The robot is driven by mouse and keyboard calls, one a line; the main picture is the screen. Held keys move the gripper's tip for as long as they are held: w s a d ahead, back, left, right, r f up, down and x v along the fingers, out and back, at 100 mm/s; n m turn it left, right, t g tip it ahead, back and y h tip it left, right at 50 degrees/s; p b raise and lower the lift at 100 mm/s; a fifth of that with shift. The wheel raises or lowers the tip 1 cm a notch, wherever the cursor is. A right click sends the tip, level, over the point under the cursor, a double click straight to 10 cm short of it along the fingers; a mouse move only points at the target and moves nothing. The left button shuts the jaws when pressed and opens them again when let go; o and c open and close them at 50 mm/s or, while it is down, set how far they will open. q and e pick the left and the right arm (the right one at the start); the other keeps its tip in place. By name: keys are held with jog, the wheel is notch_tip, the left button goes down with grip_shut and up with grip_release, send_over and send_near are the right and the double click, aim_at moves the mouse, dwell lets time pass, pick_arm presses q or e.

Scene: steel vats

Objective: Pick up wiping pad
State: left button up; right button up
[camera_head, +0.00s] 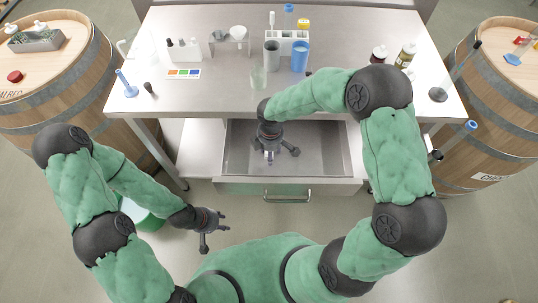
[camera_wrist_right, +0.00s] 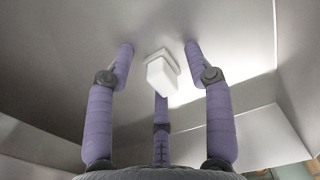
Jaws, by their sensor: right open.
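The wiping pad (camera_wrist_right: 162,74) is a small white block in the right wrist view. It lies on the grey metal floor of the open drawer (camera_head: 327,150), and my gripper hides it in the head view. My right gripper (camera_head: 270,152) reaches down into the drawer over the pad. Its fingers (camera_wrist_right: 160,60) are spread around the pad, apart from it. My left gripper (camera_head: 210,229) is empty with fingers spread, low at the left in front of the drawer.
The steel table (camera_head: 200,98) above the drawer carries a grey cup (camera_head: 272,55), a blue cup (camera_head: 300,57), a clear glass (camera_head: 258,78) and bottles. Barrels stand on both sides, the left one (camera_head: 60,85) and the right one (camera_head: 495,110). A green bucket (camera_head: 148,222) stands near my left arm.

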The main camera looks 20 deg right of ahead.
jog(key=shift+r, duration=0.1)
jog(key=c, duration=0.6)
jog(key=shift+c, duration=0.2)
